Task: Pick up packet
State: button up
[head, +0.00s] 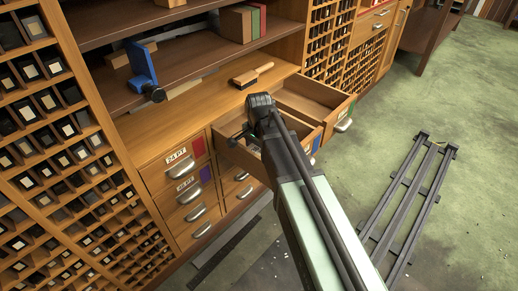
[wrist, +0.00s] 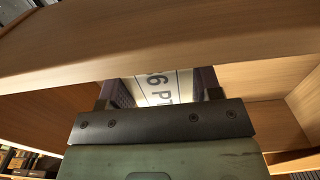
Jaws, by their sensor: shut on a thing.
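The packet (wrist: 160,88) shows in the wrist view as a pale piece with dark print, partly readable as "6 PT". My gripper (wrist: 158,92) is shut on it, with one finger at each side. A wooden board crosses the top of the wrist view and hides the fingertips' far end and part of the packet. In the head view, my gripper (head: 248,137) is low in the left open drawer (head: 233,152), largely hidden by my own arm. I cannot make out the packet clearly there.
A second open drawer (head: 310,97) is to the right and looks empty. A brush (head: 252,75) lies on the counter behind. A blue tool (head: 142,66) and books (head: 242,22) stand on the shelves. A dark rail frame (head: 408,205) lies on the green floor.

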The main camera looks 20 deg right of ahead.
notch_tip(320, 180, up, 18)
jog(key=p, duration=1.6)
jog(key=shift+f, duration=0.15)
jog(key=shift+w+d, duration=0.1)
